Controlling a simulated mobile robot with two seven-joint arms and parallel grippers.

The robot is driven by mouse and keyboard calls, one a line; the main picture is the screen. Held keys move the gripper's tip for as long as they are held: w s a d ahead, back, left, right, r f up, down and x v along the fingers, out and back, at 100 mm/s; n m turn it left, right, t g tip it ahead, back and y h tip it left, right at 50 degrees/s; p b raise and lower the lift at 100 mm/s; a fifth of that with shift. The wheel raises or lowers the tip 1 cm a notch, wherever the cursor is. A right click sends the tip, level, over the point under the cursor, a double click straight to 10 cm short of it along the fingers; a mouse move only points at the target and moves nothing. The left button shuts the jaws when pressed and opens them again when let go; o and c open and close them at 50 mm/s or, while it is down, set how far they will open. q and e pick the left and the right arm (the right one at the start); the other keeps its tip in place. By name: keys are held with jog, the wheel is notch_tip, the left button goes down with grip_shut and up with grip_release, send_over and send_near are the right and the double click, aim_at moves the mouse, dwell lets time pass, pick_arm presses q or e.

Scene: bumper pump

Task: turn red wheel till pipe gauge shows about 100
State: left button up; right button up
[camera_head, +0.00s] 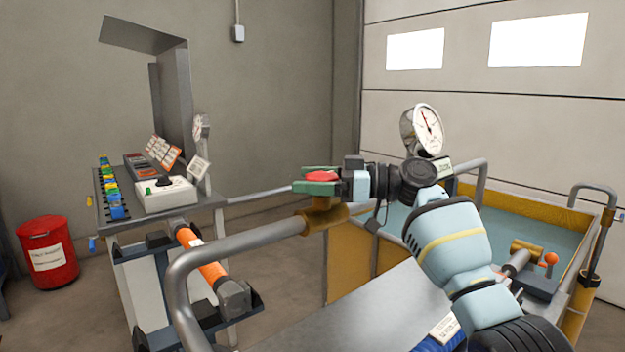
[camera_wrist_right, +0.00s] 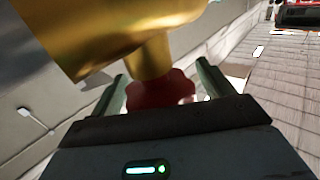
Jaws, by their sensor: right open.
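The red wheel (camera_head: 322,176) sits on a brass valve (camera_head: 322,214) on the grey pipe. My right gripper (camera_head: 315,187) is at the wheel, with its green fingers on either side of it. In the right wrist view the red wheel (camera_wrist_right: 160,92) lies between the two open fingers (camera_wrist_right: 163,85), with a gap visible at least on the right side. The round pipe gauge (camera_head: 428,128) has a white face and stands behind my right wrist. Its needle points up and a little left; its numbers are too small to read. My left gripper does not show.
A control bench (camera_head: 205,203) with a white box (camera_head: 166,195) stands at the left. A teal-floored yellow tank (camera_head: 385,256) is behind my right arm. A red bin (camera_head: 47,252) stands far left.

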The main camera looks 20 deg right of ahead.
jog(key=v, duration=0.7)
jog(key=shift+s+d, duration=0.2)
jog(key=shift+d, duration=0.15)
dwell(0.4)
